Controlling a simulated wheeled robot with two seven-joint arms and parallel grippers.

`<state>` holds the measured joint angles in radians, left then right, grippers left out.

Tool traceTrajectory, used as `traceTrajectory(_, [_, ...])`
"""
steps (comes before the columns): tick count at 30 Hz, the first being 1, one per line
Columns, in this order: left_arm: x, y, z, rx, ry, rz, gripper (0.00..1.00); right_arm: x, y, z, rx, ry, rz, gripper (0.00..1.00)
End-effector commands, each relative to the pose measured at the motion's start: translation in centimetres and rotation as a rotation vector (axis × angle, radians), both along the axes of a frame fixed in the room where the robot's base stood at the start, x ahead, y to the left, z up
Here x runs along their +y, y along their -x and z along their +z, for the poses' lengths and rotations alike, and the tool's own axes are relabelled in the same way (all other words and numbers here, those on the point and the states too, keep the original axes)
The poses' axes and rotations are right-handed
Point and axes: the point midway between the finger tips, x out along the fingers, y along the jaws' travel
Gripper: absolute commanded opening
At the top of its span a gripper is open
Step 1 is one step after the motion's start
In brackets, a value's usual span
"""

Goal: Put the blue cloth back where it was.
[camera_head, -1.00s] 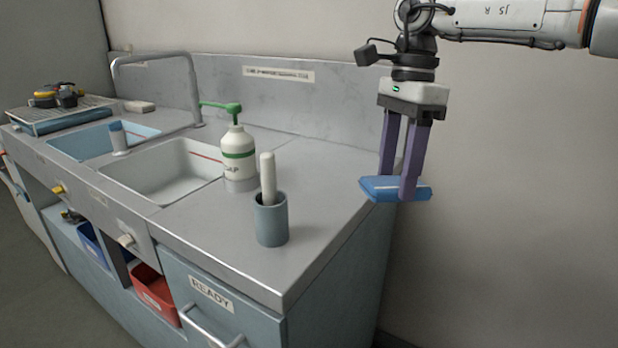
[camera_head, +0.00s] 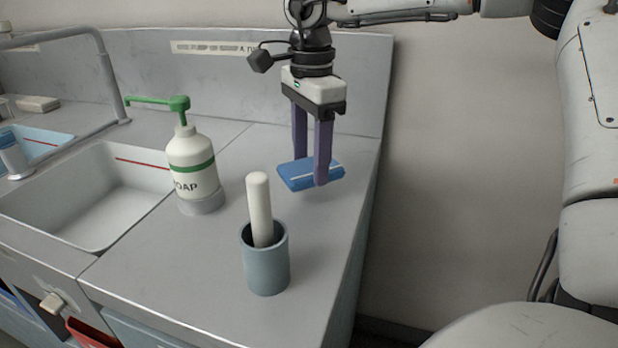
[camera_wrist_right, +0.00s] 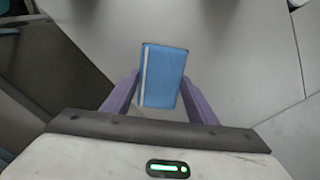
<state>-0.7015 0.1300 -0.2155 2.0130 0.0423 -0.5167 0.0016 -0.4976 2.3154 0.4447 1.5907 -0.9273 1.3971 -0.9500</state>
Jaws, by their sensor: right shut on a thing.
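The blue cloth (camera_head: 297,176) is a flat folded pad with a pale stripe. My right gripper (camera_head: 310,176) is shut on it, with one purple finger on each side. In the head view the cloth appears over the right end of the grey counter (camera_head: 215,265); I cannot tell whether it touches the top. In the right wrist view the cloth (camera_wrist_right: 163,75) sits between the two finger tips (camera_wrist_right: 160,90). My left gripper is not in view.
A white soap bottle (camera_head: 192,165) with a green pump stands left of the cloth. A grey-blue cup (camera_head: 266,268) holding a white rod (camera_head: 260,208) stands in front. A sink (camera_head: 95,195) and tap (camera_head: 108,80) are at left. The counter's right edge is close by.

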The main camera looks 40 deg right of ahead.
Motion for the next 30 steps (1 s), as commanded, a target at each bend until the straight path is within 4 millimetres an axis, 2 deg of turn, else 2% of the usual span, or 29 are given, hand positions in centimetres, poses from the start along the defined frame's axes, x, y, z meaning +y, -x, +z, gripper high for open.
traceTrajectory(4, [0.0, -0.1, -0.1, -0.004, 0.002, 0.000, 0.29, 0.0, 0.1, -2.7, 0.005, -0.002, 0.000, 0.35])
traceTrajectory(8, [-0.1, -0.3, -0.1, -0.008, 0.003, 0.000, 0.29, 0.0, 0.0, -4.1, 0.002, -0.001, 0.000, 0.35])
traceTrajectory(13, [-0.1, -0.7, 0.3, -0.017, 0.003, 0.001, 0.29, 0.0, 0.0, -4.1, 0.001, 0.000, -0.001, 0.35])
traceTrajectory(14, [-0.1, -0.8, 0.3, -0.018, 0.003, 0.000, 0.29, 0.0, 0.0, -4.1, 0.001, 0.000, -0.001, 0.54])
traceTrajectory(17, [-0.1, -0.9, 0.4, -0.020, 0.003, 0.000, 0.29, 0.0, 0.0, -4.1, 0.001, 0.000, -0.001, 0.71])
traceTrajectory(26, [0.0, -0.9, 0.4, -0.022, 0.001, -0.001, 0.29, 0.0, 0.0, -4.0, 0.001, 0.000, -0.001, 0.71])
traceTrajectory(30, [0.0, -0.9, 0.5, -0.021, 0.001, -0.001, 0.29, 0.0, 0.0, -2.8, -0.001, 0.000, -0.001, 0.71])
